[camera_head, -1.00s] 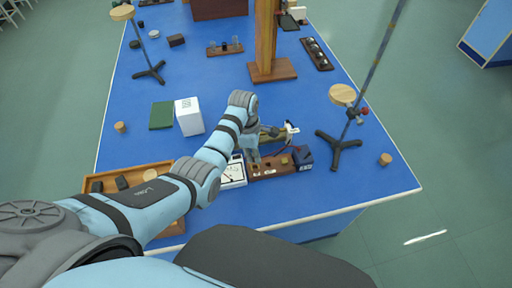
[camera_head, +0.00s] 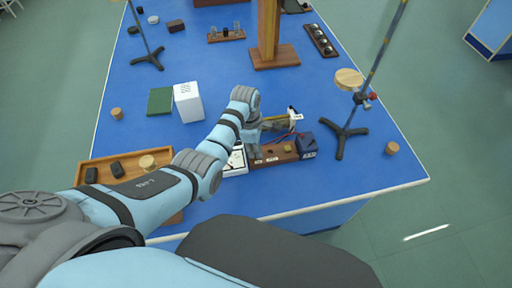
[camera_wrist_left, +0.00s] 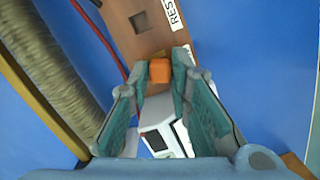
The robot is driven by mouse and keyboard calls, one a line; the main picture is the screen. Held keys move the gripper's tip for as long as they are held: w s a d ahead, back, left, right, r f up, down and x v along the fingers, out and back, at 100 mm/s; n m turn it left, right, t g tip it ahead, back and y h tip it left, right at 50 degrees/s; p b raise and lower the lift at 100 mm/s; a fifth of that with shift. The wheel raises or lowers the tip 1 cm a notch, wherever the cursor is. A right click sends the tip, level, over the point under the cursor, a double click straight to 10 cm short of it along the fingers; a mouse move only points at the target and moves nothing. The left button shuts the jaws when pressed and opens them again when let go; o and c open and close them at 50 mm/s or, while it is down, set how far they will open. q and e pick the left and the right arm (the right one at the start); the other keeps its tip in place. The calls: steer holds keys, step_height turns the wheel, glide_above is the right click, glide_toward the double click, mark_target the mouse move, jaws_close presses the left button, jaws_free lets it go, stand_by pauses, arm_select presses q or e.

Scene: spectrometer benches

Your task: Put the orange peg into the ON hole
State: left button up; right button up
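The orange peg (camera_wrist_left: 160,70) shows as a small orange block between my left gripper's fingertips in the left wrist view. My left gripper (camera_wrist_left: 163,66) is closed on it, with a green-padded finger on each side. In the head view my left gripper (camera_head: 256,152) points down at the left end of the brown wooden board (camera_head: 270,158), and the peg cannot be made out there. In the wrist view the board (camera_wrist_left: 118,12) has an empty square hole (camera_wrist_left: 140,21) beside a label starting "RES". The ON label is not readable. The peg's lower end is hidden. My right gripper is not in view.
A white meter (camera_head: 237,160) lies left of the board. A dark blue block (camera_head: 306,143) sits at its right end and a coil (camera_head: 277,127) lies behind. A wooden tray (camera_head: 95,160) is at left; a rod stand (camera_head: 345,132) is at right. Red wires run near the board.

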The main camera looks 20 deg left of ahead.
arm_select(q)
steer(key=o, duration=0.3)
steer(key=shift+o, duration=0.2)
steer(key=shift+r, duration=0.1)
step_height(320, 180, up, 12)
steer(key=a, duration=0.1)
steer(key=shift+a, duration=0.2)
steer(key=shift+s+f, duration=0.1)
steer(key=shift+f, duration=0.1)
